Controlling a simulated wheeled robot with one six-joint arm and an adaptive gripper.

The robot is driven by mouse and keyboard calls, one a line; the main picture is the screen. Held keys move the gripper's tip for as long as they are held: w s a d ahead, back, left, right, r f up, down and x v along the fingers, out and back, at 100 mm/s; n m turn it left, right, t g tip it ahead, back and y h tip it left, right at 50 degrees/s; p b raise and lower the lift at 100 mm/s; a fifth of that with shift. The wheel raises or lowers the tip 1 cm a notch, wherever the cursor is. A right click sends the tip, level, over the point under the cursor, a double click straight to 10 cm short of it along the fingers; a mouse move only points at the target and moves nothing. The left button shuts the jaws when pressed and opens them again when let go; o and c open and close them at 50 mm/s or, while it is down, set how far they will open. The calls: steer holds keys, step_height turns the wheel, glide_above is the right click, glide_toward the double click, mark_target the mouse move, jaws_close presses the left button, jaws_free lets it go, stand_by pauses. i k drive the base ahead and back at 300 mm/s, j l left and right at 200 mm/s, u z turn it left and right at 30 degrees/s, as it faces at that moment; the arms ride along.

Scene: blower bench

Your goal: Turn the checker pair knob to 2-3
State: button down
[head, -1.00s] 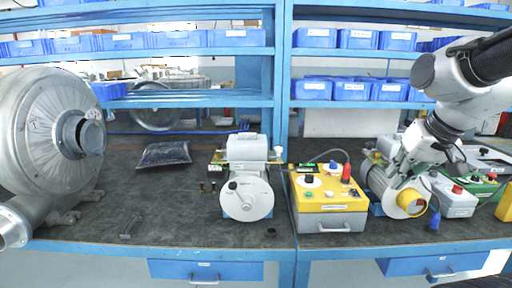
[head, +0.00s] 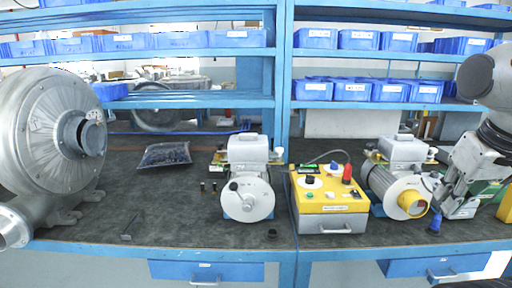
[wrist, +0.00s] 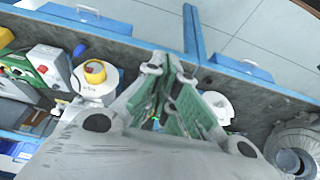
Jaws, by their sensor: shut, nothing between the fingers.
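The yellow box (head: 332,194), which I take for the checker, stands on the bench right of centre. I cannot read the markings or tell which position either knob points to. My gripper (head: 446,208) is at the right, apart from the yellow box and beyond the motor with the yellow cap. In the wrist view my gripper (wrist: 172,74) is shut and empty, and it hides the yellow box.
The yellow-capped motor (head: 407,199) stands between my gripper and the yellow box. A blue-tipped item (head: 434,225) is close to my gripper. Shelves with blue bins are behind.

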mark_target(334, 165)
steer(key=i+l, duration=0.1)
steer(key=i, duration=0.9)
steer(key=l, duration=0.1)
